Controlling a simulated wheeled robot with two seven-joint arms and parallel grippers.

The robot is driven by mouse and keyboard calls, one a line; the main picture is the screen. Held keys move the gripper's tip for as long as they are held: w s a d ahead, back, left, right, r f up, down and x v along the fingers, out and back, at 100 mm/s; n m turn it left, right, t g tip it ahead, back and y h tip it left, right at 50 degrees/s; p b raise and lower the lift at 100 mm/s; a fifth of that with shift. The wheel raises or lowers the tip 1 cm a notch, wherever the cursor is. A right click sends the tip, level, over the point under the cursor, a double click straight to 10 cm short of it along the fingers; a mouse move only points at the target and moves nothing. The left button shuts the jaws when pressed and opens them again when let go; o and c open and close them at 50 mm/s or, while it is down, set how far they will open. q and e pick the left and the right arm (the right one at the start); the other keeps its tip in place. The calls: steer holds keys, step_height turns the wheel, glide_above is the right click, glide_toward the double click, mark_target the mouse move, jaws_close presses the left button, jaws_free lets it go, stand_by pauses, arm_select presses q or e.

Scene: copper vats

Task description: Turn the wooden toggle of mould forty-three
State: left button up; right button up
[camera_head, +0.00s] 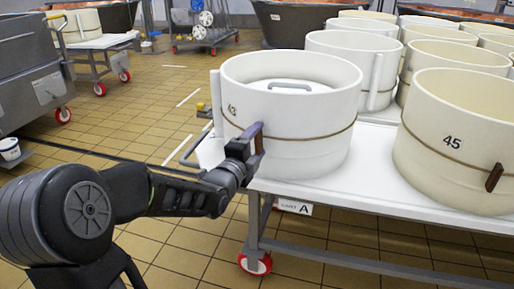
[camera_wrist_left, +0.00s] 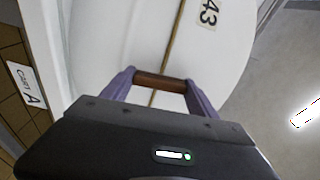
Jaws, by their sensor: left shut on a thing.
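Mould forty-three (camera_head: 297,110) is a white round tub with a cord around it and the number 43 on its side. It stands at the near left corner of the white cart top. A white lid with a grey handle sits inside it. My left gripper (camera_head: 256,141) is at the mould's front left side, shut on the brown wooden toggle. In the left wrist view the toggle (camera_wrist_left: 160,82) lies crosswise to the cord between the two purple fingers (camera_wrist_left: 160,86), with the number label (camera_wrist_left: 208,13) above. My right gripper is not in view.
Mould 45 (camera_head: 455,150), cream with its own toggle (camera_head: 494,177), stands to the right on the cart (camera_head: 375,165). Several other moulds stand behind. A sign (camera_head: 292,208) reading Cart A hangs at the front edge. Tiled floor lies open to the left.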

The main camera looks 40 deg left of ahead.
arm_select(q)
steer(key=shift+f+m, duration=0.1)
steer(key=shift+m, duration=0.4)
steer(key=o, duration=1.4)
steer(key=shift+c, duration=0.2)
steer(key=s+d+p, duration=0.1)
steer(key=s, duration=0.6)
steer(key=shift+s+d, duration=0.25)
steer(key=shift+s, duration=0.1)
